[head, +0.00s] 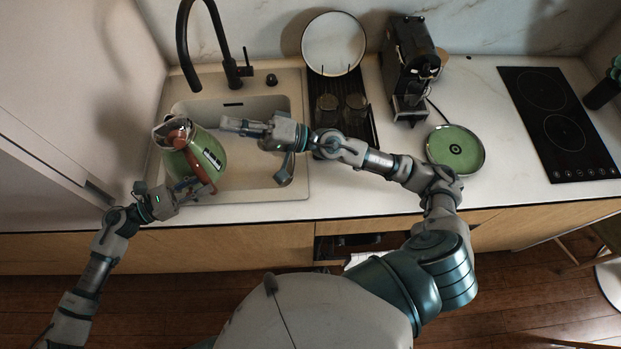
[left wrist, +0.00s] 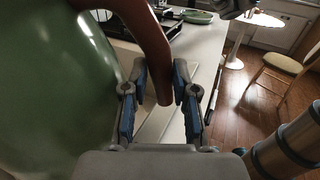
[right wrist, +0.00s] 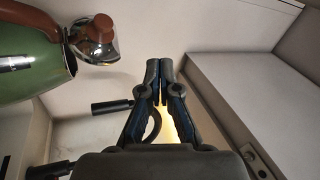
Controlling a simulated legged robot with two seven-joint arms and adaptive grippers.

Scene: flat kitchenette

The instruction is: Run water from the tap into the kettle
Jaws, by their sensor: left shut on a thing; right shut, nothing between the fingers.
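The green kettle (head: 208,152), with a brown handle (left wrist: 150,40), is held tilted over the left part of the sink (head: 302,98). Its brown lid (right wrist: 92,38) appears raised at the silver-rimmed mouth. My left gripper (head: 188,190) is shut on the handle; its fingers (left wrist: 162,82) sit on both sides of it. The black tap (head: 212,30) arches over the back left of the sink, its spout end behind the kettle in the head view. No water stream shows. My right gripper (head: 230,124) is shut and empty over the sink, right of the kettle; its tips meet (right wrist: 160,72).
A dish rack (head: 345,125) with a white plate (head: 333,43) and glasses stands right of the sink. A coffee machine (head: 408,62), green pan (head: 455,148) and black hob (head: 562,125) are further right. A tall pale cabinet (head: 60,90) borders the left.

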